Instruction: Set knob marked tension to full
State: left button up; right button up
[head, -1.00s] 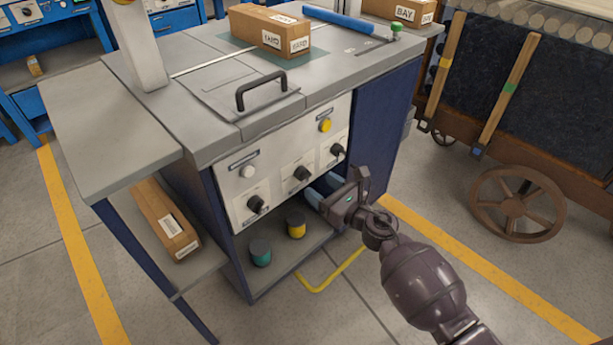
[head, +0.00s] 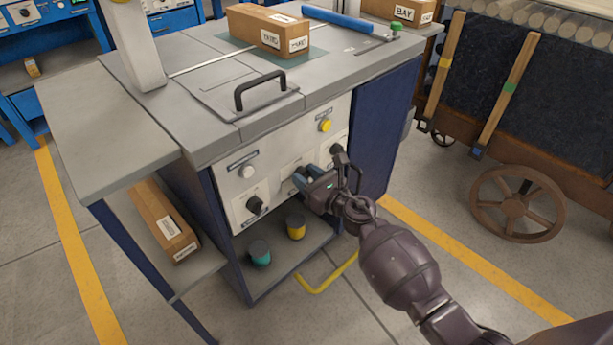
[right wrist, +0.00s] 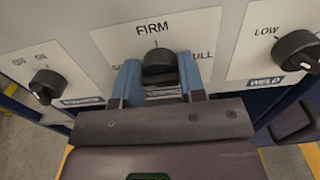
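Three black knobs sit in a row on the cabinet's white front panel. The middle knob (right wrist: 160,66) has FIRM printed above it, a partly hidden word starting with S at left, and FULL, partly covered, at right. Its name plate is largely hidden by my right gripper, so I cannot read it. Its pointer seems to be up towards FIRM, but this is not clear. My right gripper (right wrist: 162,72) is open, its blue fingers on either side of this knob; firm contact does not show. The right gripper in the head view (head: 307,180) covers that knob. My left gripper is out of view.
A left knob (right wrist: 46,86) has OFF and ON marks; a right knob (right wrist: 296,52) has LOW and a WELD plate. A white button (head: 247,171) and a yellow button (head: 325,125) sit above. Teal (head: 260,253) and yellow (head: 296,227) spools stand on the shelf below.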

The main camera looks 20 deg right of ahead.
jog(key=c, duration=0.4)
